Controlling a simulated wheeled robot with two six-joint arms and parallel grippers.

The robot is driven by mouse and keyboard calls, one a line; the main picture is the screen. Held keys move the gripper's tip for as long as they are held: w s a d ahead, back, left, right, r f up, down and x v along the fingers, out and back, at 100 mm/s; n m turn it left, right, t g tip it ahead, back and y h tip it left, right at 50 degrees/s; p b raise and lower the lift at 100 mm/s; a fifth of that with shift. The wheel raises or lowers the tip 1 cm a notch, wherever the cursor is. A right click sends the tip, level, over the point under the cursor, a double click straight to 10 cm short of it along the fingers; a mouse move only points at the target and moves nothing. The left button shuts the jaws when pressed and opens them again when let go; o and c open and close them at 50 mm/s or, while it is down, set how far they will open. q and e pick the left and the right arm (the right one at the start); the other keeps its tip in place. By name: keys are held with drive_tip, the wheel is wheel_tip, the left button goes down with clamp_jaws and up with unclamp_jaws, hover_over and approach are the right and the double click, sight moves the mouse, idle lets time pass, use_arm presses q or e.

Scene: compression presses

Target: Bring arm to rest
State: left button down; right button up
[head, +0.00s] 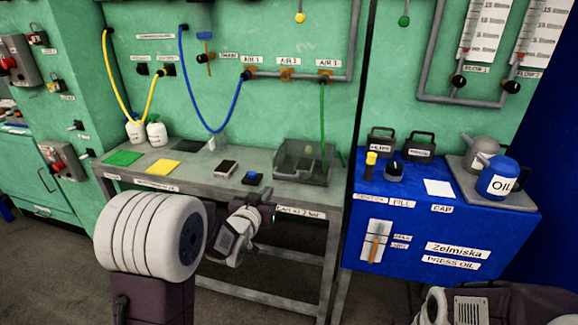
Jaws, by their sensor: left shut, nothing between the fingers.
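My left arm comes in from the lower left, with its large white joint in front of the grey table (226,187). My left gripper (268,208) is at the table's front edge, small and partly hidden by its own wrist. It is shut and holds nothing. It is close to a small black block with a blue top (252,178) in the picture, but I cannot tell if they touch. Part of my right arm shows at the bottom right edge; its gripper is out of the picture.
A grey bin (302,165), green mat (122,158), yellow mat (163,169) and white bottles (157,132) are on the table. A blue cabinet (410,228) with an oil can (497,180) stands right. Blue hose (212,129) hangs above. Dark floor is open below.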

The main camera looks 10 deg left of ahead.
use_arm(q)
drive_tip(key=s+d+f+g, duration=0.1)
drive_tip(key=s+f+g, duration=0.4)
drive_tip(key=s, duration=0.5)
drive_tip(key=s+d+f+g, duration=0.1)
drive_tip(key=s+f+g, duration=0.45)
drive_tip(key=s, duration=0.35)
drive_tip(key=s+d+f+g, duration=0.1)
drive_tip(key=s+f+g, duration=0.35)
drive_tip(key=s, duration=0.55)
wheel_tip(320, 180, up, 18)
drive_tip(key=w+p, duration=0.1)
drive_tip(key=p, duration=1.8)
drive_tip(key=shift+a+r+n+p, duration=0.15)
drive_tip(key=shift+n+p, duration=0.15)
drive_tip(key=shift+p, duration=0.05)
